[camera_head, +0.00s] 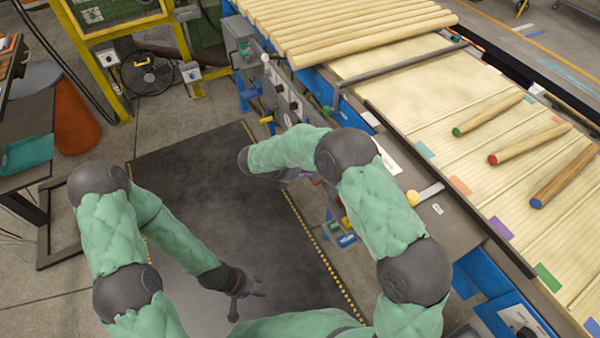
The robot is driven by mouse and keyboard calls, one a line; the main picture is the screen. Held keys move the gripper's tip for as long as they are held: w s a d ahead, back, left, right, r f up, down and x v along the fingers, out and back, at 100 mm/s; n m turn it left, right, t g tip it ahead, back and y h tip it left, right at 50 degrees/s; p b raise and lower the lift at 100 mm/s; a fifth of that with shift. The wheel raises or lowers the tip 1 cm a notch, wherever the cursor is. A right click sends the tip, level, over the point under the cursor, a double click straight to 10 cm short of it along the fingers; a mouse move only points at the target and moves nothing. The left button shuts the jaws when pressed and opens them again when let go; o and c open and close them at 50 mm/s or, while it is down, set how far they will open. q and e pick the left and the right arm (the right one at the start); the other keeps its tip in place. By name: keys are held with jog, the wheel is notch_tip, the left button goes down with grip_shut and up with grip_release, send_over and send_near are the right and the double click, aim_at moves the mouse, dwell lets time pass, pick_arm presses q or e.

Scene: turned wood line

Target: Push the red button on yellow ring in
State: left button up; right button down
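I cannot clearly make out a red button on a yellow ring. A grey control box (284,98) with small dark knobs stands at the conveyor's left side, just beyond my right forearm. A small reddish patch shows below that forearm, too small and covered to identify. My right arm bends left across the machine's side. Its gripper is mostly hidden under the forearm and dark wrist, so its fingers cannot be read. My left gripper (246,303) hangs low over the dark mat, with its fingers apart and empty, well away from the control box.
The conveyor (400,95) carries pale rods, with three colour-tipped rods (486,115) lying apart at right. A grey bar (400,64) crosses it. A yellow knob (412,198) sits on its near edge. The dark mat (195,175) is clear.

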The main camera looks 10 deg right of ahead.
jog(key=w+d+f+b, duration=0.2)
jog(key=d+f, duration=0.1)
jog(key=d, duration=0.3)
jog(key=shift+w+d, duration=0.2)
jog(key=shift+d, duration=0.05)
jog(key=shift+d, duration=0.1)
jog(key=shift+w+d, duration=0.35)
jog(key=shift+d, duration=0.45)
jog(key=shift+s+a, duration=0.1)
